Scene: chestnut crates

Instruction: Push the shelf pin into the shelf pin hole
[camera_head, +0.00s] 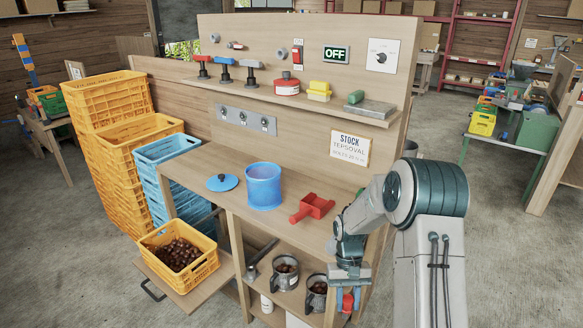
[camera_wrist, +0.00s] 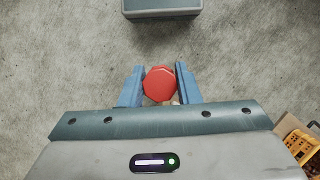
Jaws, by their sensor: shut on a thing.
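My gripper (camera_head: 349,297) hangs low at the right end of the workbench, in front of its lower shelf, pointing down. Its blue fingers are shut on a red faceted piece (camera_wrist: 159,84), which looks to be the shelf pin. The piece's red also shows between the fingers in the head view (camera_head: 347,303). In the wrist view the fingers stand on both sides of it, with bare concrete floor behind. The pin's shank is mostly hidden. I cannot make out the shelf pin hole in either view.
The workbench top (camera_head: 225,172) holds a blue pot (camera_head: 263,187), a blue lid (camera_head: 222,182) and a red bracket-like part (camera_head: 312,207). Metal pots (camera_head: 316,296) stand on the lower shelf near my gripper. A yellow crate of chestnuts (camera_head: 203,271) is at the front left.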

